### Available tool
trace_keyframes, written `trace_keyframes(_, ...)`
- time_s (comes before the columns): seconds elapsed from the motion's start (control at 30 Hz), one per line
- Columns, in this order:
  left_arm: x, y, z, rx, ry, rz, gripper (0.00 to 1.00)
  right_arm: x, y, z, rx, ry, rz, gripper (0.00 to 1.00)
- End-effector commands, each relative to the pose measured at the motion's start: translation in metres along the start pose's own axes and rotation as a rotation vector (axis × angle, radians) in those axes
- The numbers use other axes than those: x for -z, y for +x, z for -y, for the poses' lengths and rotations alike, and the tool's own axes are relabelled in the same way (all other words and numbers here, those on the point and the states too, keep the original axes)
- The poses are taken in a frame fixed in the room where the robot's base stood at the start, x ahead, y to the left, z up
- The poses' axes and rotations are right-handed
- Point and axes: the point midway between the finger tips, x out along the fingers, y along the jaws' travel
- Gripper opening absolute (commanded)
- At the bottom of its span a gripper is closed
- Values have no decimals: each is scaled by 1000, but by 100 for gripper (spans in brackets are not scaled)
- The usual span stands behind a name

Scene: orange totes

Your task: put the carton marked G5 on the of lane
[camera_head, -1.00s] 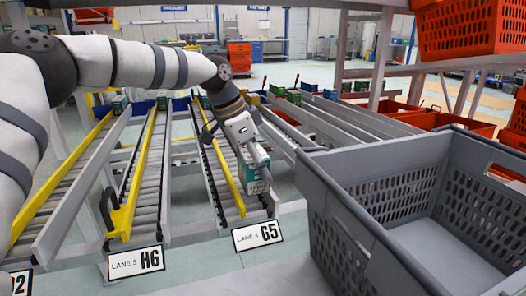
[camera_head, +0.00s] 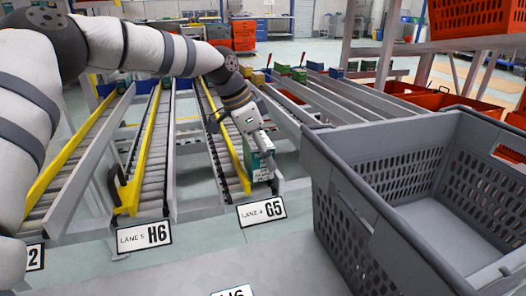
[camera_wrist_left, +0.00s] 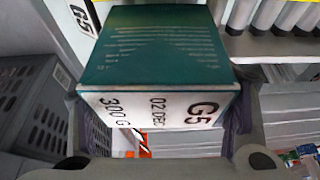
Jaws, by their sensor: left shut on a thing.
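The carton marked G5 (camera_head: 257,167) is a teal and white box at the front end of lane 4, above the G5 lane sign (camera_head: 261,211). My left gripper (camera_head: 262,150) reaches down from above and is shut on it. In the left wrist view the carton (camera_wrist_left: 160,50) shows a teal face and a white face printed G5, 02 DEC and 300 G. The left gripper's fingers (camera_wrist_left: 165,135) are on either side of it. I cannot tell whether the carton touches the lane rollers (camera_head: 222,150). My right gripper is not in view.
A large grey crate (camera_head: 345,190) stands close on the right. Lane 5, signed H6 (camera_head: 144,236), runs to the left with a yellow rail (camera_head: 145,150). Red totes (camera_head: 470,15) sit on the upper right rack. Another sign (camera_head: 232,291) is cut off at the bottom edge.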

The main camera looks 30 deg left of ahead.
Motion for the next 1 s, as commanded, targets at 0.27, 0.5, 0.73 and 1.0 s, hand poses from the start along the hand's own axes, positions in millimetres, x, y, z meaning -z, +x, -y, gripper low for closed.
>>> trace_keyframes(0.27,0,1,0,-1,0,0,94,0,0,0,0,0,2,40)
trace_keyframes(0.5,0,-2,0,-1,-1,1,94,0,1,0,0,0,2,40)
trace_keyframes(0.73,1,-54,1,3,0,-3,94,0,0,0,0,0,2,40)
trace_keyframes(1.0,0,-111,0,2,0,-1,94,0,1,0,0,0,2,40)
